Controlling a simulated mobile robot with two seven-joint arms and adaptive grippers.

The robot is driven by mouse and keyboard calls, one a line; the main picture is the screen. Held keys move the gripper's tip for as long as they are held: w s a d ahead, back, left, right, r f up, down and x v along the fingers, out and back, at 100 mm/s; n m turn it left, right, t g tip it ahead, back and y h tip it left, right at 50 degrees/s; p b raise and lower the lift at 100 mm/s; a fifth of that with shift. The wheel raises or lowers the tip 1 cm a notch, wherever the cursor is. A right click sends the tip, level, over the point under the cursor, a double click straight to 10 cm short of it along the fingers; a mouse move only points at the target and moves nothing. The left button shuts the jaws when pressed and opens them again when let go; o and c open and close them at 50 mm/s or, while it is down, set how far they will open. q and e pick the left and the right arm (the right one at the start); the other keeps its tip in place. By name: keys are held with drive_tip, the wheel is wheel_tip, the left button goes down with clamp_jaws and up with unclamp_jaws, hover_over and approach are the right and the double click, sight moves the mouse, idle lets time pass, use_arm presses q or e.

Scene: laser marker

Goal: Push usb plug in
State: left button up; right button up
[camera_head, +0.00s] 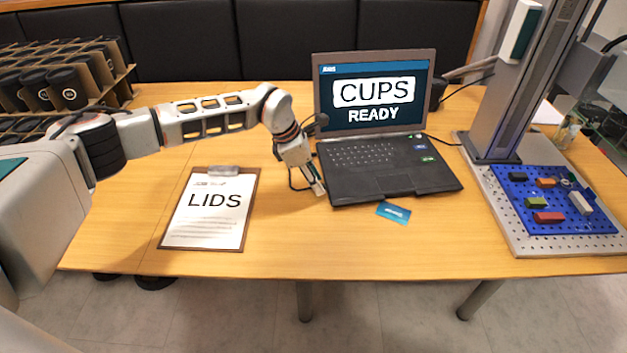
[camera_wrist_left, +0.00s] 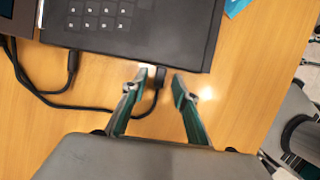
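The black laptop (camera_head: 390,175) stands open on the wooden table, its screen reading "CUPS READY". In the left wrist view its side edge (camera_wrist_left: 150,50) runs across the top. A dark USB plug (camera_wrist_left: 158,77) on a black cable sits at that edge; I cannot tell how deep it is in the port. My left gripper (camera_head: 317,187) is at the laptop's left side. In the left wrist view the left gripper (camera_wrist_left: 160,76) is open, with the plug between its fingers, closer to the left finger. My right gripper is not in view.
Another cable plug (camera_wrist_left: 72,64) meets the same laptop edge. A "LIDS" clipboard (camera_head: 212,210) lies left of the laptop, a blue card (camera_head: 394,212) in front of it. The laser marker column (camera_head: 520,80) and blue pegboard (camera_head: 545,222) stand at right. Cup racks (camera_head: 105,65) fill the left.

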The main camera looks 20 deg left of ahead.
use_arm(q)
drive_tip(key=shift+a, duration=0.15)
drive_tip(key=v, duration=1.2)
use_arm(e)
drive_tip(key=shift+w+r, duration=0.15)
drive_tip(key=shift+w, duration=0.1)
use_arm(q)
drive_tip(key=shift+s, duration=0.15)
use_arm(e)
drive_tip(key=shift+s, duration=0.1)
